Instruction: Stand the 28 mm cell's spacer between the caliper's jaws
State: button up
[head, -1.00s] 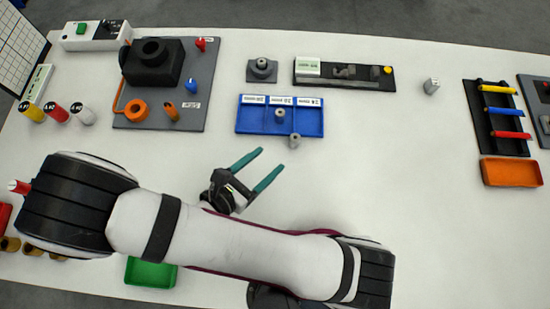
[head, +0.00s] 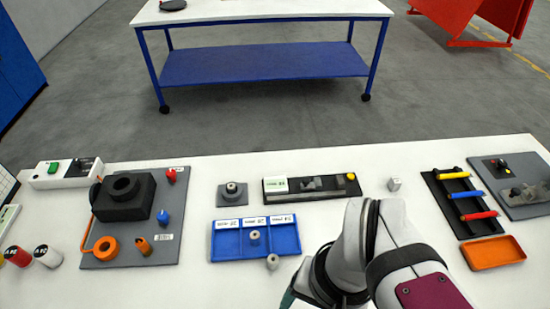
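The blue tray (head: 233,255) has three labelled cells; I cannot read the labels surely. A small grey spacer (head: 254,237) stands in its middle cell. A similar spacer (head: 272,262) stands at the tray's front edge, and another grey ring-shaped piece (head: 231,188) sits on a dark block behind the tray. The caliper, on a dark base (head: 333,192) with a pale display and grey jaws (head: 311,184), lies behind and right of the tray. My gripper (head: 290,299) shows only as a teal sliver at the bottom edge, right of the tray; my arm and the frame edge hide the rest.
A small metal block (head: 394,184) stands right of the caliper. A grey board with a black housing (head: 122,196) is at left. A dark rack (head: 467,207) with coloured bars and an orange tray (head: 493,253) are at right. White table is clear between my arm and the rack.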

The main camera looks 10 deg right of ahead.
jog(key=n+h, duration=0.2)
jog(key=n, duration=0.5)
send_over(273, 259)
notch_tip(273, 259, down, 5)
notch_tip(273, 259, down, 16)
grip_shut()
